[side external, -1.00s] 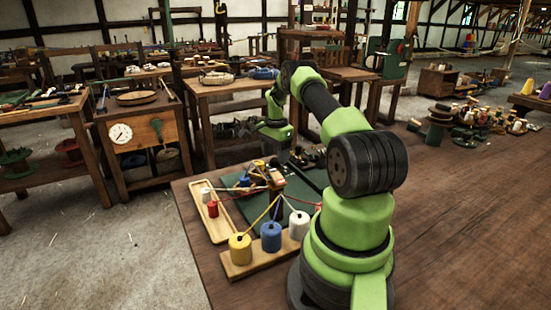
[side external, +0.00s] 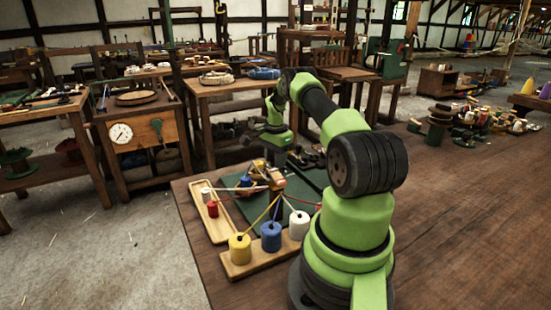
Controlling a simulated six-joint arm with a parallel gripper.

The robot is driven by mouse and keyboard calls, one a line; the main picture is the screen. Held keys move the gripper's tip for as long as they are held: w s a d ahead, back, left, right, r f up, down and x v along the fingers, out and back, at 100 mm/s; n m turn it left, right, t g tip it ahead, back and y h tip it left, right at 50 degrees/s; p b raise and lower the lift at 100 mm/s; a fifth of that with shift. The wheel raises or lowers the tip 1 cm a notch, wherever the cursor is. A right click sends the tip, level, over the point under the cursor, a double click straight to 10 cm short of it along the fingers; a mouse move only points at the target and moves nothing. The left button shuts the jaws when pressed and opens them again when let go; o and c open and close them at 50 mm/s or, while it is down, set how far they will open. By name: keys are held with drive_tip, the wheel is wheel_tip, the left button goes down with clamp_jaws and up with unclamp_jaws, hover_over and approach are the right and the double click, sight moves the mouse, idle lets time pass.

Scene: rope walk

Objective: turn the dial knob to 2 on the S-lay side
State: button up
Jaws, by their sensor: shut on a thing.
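My gripper (side external: 273,157) points down over the far side of the rope-laying rig, below my green wrist. It is shut on the dial knob, but the fingers and the knob are small and mostly hidden here. The knob's pointer, its numbers and the S-lay marking cannot be read. The rig's wooden head (side external: 270,178) stands on a dark green board (side external: 241,212), with yellow, blue, red and white strands running to it.
Yellow (side external: 240,247), blue (side external: 271,237) and white (side external: 299,224) spools stand on a wooden base in front. A wooden tray (side external: 217,229) with small red and white spools lies left. Dark items lie near my gripper.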

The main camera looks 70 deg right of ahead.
drive_tip(key=n, duration=0.5)
drive_tip(key=shift+n, duration=0.4)
drive_tip(key=n, duration=0.4)
drive_tip(key=shift+n, duration=0.3)
drive_tip(key=shift+d, duration=0.1)
drive_tip(key=o, duration=0.9)
drive_tip(key=shift+r, duration=0.1)
wheel_tip(320, 180, up, 10)
drive_tip(key=shift+f, duration=0.15)
